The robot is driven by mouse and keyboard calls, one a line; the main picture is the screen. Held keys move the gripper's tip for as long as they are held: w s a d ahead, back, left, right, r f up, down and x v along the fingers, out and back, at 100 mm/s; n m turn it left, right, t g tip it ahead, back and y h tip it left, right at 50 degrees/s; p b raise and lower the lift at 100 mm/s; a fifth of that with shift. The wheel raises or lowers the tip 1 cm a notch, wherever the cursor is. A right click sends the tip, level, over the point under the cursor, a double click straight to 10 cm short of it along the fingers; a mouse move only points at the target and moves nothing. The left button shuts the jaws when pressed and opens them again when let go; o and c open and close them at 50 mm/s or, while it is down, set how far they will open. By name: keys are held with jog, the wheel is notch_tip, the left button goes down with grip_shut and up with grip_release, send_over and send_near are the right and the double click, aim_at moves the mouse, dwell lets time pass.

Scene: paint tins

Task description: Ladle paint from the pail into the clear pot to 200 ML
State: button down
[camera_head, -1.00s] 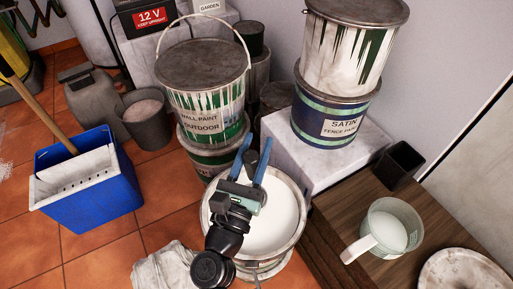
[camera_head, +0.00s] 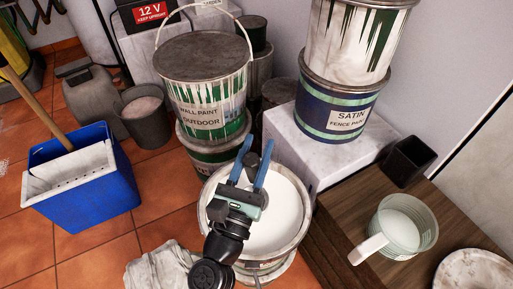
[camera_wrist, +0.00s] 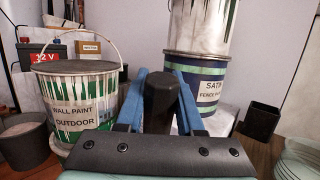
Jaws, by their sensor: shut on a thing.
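The open pail (camera_head: 301,228) of white paint stands on the floor at lower centre in the head view. My gripper (camera_head: 255,158), with blue fingers, is over the pail's far side and shut on a dark handle, the ladle's (camera_head: 252,161). The handle's dark end stands upright between the fingers in the wrist view (camera_wrist: 160,98). The ladle's bowl is hidden. The clear pot (camera_head: 424,238), with a pale handle, stands on the wooden surface to the right. White paint shows inside it; its level against any marks cannot be read.
Stacked tins labelled wall paint (camera_head: 205,100) and satin fence paint (camera_head: 340,115) stand behind the pail. A black square cup (camera_head: 408,162) and a paint-stained plate (camera_head: 474,272) flank the pot. A blue bucket (camera_head: 95,195) and a rag (camera_head: 160,270) are left.

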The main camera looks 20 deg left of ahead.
jog(key=shift+f+b, duration=2.2)
jog(key=shift+f, duration=0.1)
jog(key=shift+r, duration=0.1)
jog(key=shift+w+f, duration=0.2)
jog(key=shift+f, duration=0.1)
jog(key=shift+w+r+p, duration=0.1)
jog(key=shift+r+p, duration=0.1)
jog(key=shift+p, duration=0.4)
jog(key=w+g+p, duration=0.1)
jog(key=p, duration=0.3)
jog(key=shift+w+a, duration=0.1)
jog(key=shift+w, duration=0.1)
